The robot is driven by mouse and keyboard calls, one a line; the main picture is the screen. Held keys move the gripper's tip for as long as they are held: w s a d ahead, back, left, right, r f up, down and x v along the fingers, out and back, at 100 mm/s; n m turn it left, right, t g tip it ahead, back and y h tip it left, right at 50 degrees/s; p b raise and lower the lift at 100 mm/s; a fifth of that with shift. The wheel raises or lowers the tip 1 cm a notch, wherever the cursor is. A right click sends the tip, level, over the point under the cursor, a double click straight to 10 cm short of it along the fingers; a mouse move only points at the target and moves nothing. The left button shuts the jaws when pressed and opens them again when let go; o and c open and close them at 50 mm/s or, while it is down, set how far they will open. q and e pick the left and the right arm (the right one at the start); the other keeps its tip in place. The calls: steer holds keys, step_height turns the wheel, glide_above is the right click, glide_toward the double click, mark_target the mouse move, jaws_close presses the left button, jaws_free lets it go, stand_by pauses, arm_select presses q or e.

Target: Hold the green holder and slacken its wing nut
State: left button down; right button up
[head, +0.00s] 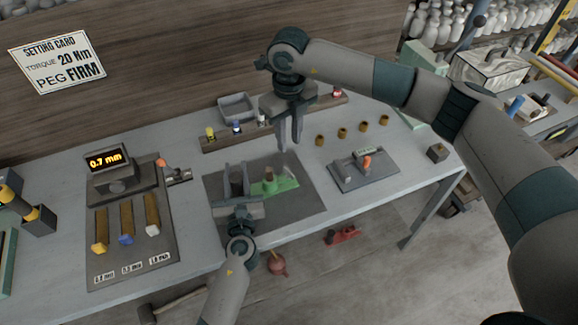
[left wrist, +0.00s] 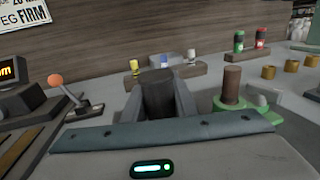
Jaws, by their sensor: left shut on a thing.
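The green holder (head: 280,185) lies on a dark mat (head: 308,197), with a brown upright post on it. In the left wrist view the holder (left wrist: 245,113) shows right of my left fingers. My left gripper (head: 236,175) is shut on a dark upright block (left wrist: 157,90) at the holder's left. Whether that block belongs to the holder I cannot tell. My right gripper (head: 290,147) points down above and slightly right of the holder, its fingers apart and nothing between them. I cannot make out the wing nut clearly.
A gauge (head: 107,160) reading 0.7 mm stands left, above a board with three coloured-ended strips. A grey plate (head: 365,178) with an orange knob lies right. A wooden rack (head: 218,143) with small bottles and several brass cups line the back. A setting card (head: 60,63) reads 20 Nm, FIRM.

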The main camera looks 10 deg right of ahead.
mark_target(289, 171)
steer(key=shift+f, duration=0.1)
step_height(289, 171, down, 12)
steer(key=shift+r, duration=0.1)
stand_by(0.7)
jaws_close()
